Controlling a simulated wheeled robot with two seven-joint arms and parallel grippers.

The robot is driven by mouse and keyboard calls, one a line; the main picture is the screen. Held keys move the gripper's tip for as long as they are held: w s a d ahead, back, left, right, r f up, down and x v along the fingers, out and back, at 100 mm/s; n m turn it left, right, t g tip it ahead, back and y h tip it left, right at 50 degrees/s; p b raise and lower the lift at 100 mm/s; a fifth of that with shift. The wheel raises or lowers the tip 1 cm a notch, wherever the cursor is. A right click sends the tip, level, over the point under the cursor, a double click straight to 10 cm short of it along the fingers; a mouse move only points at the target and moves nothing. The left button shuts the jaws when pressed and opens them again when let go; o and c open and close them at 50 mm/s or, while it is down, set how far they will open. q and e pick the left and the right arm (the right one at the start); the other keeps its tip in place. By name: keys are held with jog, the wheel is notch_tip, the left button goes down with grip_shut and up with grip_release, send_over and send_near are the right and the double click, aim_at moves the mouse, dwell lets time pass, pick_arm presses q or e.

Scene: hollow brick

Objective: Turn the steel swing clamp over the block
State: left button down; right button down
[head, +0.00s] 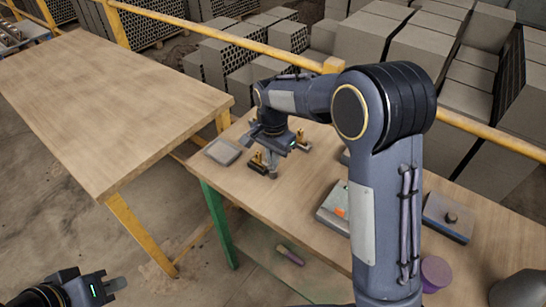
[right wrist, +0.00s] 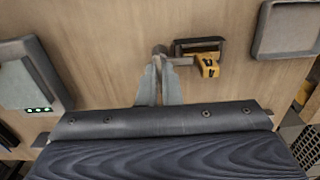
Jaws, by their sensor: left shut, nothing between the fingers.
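The steel swing clamp shows in the right wrist view as a grey post with a short arm (right wrist: 180,61) reaching right toward a small yellow and black piece (right wrist: 207,66). That piece also shows in the head view (head: 257,164), at the table's near left part. My right gripper (head: 271,176) points down beside it. In the right wrist view its fingers (right wrist: 158,68) are at the post; whether they grip it is unclear. I cannot single out the block for sure. My left gripper (head: 118,284) is shut and empty at the lower left, away from the table.
A grey tray (head: 222,151) lies left of my right gripper. Another yellow and black piece (head: 302,141) stands behind it. A grey plate with an orange mark (head: 332,208), a dark block with a knob (head: 448,217) and a purple cylinder (head: 435,272) lie right. A yellow rail (head: 215,33) runs behind.

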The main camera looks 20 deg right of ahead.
jog(key=shift+s+f, duration=0.1)
jog(key=shift+f, duration=0.05)
jog(key=c, duration=1.6)
grip_release()
notch_tip(320, 180, up, 8)
jog(key=shift+f, duration=0.15)
